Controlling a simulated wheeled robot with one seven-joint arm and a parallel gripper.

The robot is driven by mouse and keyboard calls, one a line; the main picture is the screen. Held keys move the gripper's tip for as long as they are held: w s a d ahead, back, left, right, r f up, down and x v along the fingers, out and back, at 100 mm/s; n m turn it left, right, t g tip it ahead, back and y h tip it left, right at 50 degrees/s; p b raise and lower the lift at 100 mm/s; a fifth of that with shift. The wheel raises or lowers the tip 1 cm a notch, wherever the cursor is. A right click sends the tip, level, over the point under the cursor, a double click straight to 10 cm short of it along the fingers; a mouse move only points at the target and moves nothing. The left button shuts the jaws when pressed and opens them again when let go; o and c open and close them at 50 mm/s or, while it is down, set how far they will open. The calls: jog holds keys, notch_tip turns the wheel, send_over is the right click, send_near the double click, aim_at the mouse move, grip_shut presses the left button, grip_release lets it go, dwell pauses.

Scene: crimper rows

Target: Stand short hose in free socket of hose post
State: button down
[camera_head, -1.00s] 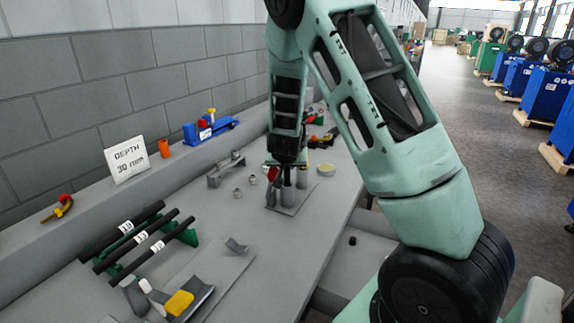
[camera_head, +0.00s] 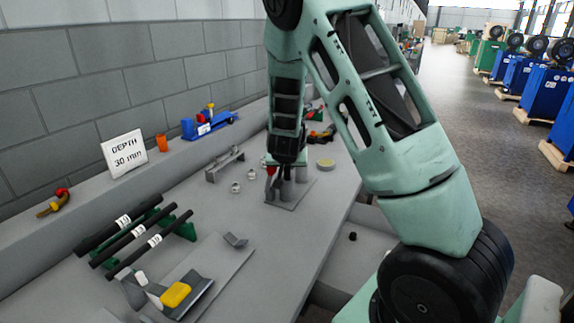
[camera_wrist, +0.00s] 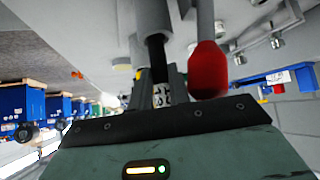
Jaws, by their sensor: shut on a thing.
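The grey hose post (camera_head: 292,194) stands on the bench with upright tube sockets on a flat plate. My gripper (camera_head: 287,166) points down just over it and hides part of the sockets. In the wrist view my gripper (camera_wrist: 160,90) is shut on a short black hose (camera_wrist: 156,50) near its silver fitting (camera_wrist: 162,97). The hose's far end meets a grey socket tube (camera_wrist: 152,14); I cannot tell how deep it sits. Beside it, a red-ended piece (camera_wrist: 208,72) lines up with a second grey tube (camera_wrist: 205,20); it also shows left of my gripper (camera_head: 270,171).
Black hoses lie on a green rack (camera_head: 185,230) at the left, near a yellow block (camera_head: 175,294). A DEPTH 30 mm sign (camera_head: 124,153), an orange cup (camera_head: 162,143) and a blue tool (camera_head: 208,126) stand on the ledge. A yellowish disc (camera_head: 325,163) lies right of the post.

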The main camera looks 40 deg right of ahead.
jog(key=shift+a+f+b, duration=0.2)
jog(key=shift+f+b, duration=0.1)
jog(key=shift+f, duration=0.25)
jog(key=c, duration=1.2)
grip_release()
jog(key=shift+r, duration=0.1)
jog(key=shift+c, duration=0.2)
jog(key=shift+w, duration=0.1)
jog(key=shift+w+a, duration=0.1)
jog(key=p+v, duration=0.6)
jog(key=v, duration=1.1)
jog(key=shift+s+d+r, duration=0.15)
jog(key=shift+s+d, duration=0.1)
jog(key=shift+s, duration=0.15)
